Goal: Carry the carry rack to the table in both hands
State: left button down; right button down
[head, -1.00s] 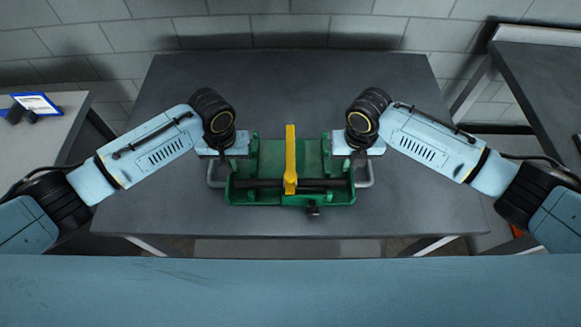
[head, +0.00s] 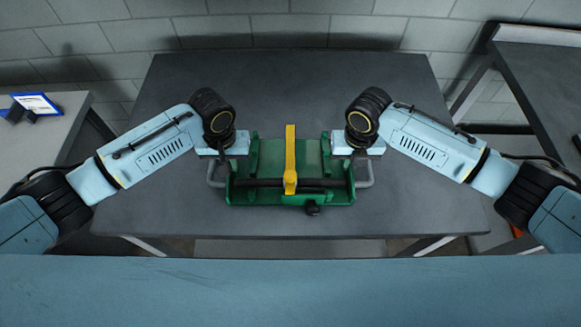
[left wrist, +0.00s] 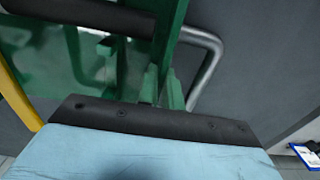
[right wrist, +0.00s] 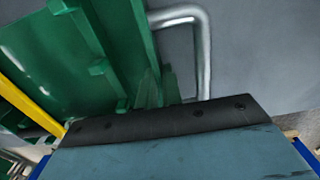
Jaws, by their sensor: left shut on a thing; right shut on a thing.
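The green carry rack (head: 265,164) is over or on the middle of the grey table (head: 290,90); I cannot tell whether its base touches. It has a yellow upright bar (head: 290,160) in its middle, a dark rod across it and a metal loop handle at each end. My left gripper (head: 220,160) is shut on the rack's left end by the handle (left wrist: 212,65). My right gripper (head: 358,160) is shut on its right end by the other handle (right wrist: 203,50). The fingertips are mostly hidden behind the gripper bodies in both wrist views.
A light side table (head: 60,125) at the left holds a blue-edged card (head: 36,103) and dark items. A dark bench (head: 545,85) stands at the right. A block wall (head: 290,28) is behind. The table's back part is clear.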

pick_arm(q)
jog(key=shift+w+r, duration=0.1)
jog(key=shift+r, duration=0.05)
pick_arm(e)
jog(key=shift+w+r, duration=0.1)
jog(key=shift+r, duration=0.1)
